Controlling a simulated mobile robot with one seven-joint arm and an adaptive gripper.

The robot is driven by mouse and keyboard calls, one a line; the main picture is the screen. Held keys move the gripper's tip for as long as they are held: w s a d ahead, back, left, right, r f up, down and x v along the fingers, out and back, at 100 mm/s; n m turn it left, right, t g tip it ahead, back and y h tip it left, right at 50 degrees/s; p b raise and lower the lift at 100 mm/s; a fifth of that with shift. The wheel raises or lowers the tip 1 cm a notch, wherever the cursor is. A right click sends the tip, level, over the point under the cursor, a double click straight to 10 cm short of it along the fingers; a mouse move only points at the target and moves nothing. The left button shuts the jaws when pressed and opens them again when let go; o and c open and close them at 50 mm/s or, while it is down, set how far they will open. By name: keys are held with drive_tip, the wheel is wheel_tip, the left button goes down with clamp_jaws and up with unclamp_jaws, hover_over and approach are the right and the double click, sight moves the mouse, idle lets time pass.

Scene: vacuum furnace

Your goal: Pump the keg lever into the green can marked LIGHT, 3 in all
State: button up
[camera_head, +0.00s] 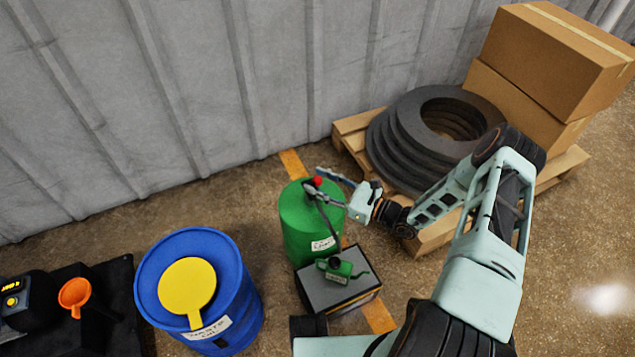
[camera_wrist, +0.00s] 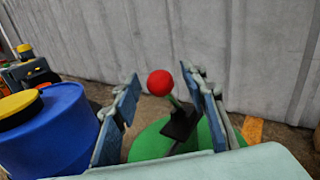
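The green keg (camera_head: 301,238) stands upright on the floor near the wall, with a pump lever on top. My gripper (camera_head: 322,183) is at the knob over the keg top. In the wrist view, its two fingers are spread on either side of the knob, with gaps on both sides. A small green can (camera_head: 338,267) with a pale label stands on a dark grey box top (camera_head: 322,297) in front of the keg. Its label is too small to read.
A blue drum (camera_head: 238,305) with a yellow lid (camera_head: 187,284) stands left. An orange funnel (camera_head: 75,294) is farther left. Black rings (camera_head: 395,160) and cardboard boxes (camera_head: 545,65) sit on a pallet at right. A corrugated wall (camera_head: 200,80) lies behind.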

drive_tip(key=shift+w+a, duration=0.15)
drive_tip(key=shift+a, duration=0.1)
clamp_jaws()
idle(0.3)
